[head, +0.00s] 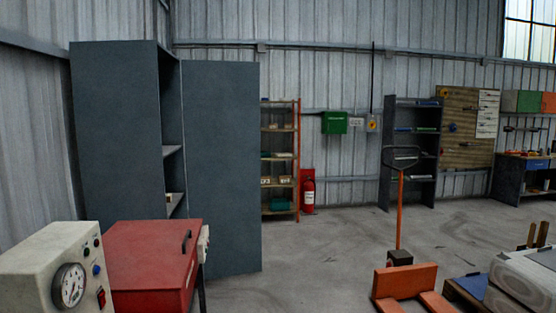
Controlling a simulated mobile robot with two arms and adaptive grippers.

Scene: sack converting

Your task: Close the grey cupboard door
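The grey cupboard (115,135) stands tall against the wall at the left, its broad side panel facing me. Its grey door (221,165) stands open, showing as a wide flat panel to the right of the opening. Between the side panel and the door, a narrow strip of the inside shows, with light shelves (174,200). No handle is visible on the door. The cupboard's lower part is hidden behind the red box. Neither of my grippers is in view.
A red box (150,258) and a beige gauge unit (52,268) stand in front of the cupboard. An orange pallet truck (405,280) stands at the right, beside a loaded pallet (525,280). Bare floor (320,250) lies between door and truck.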

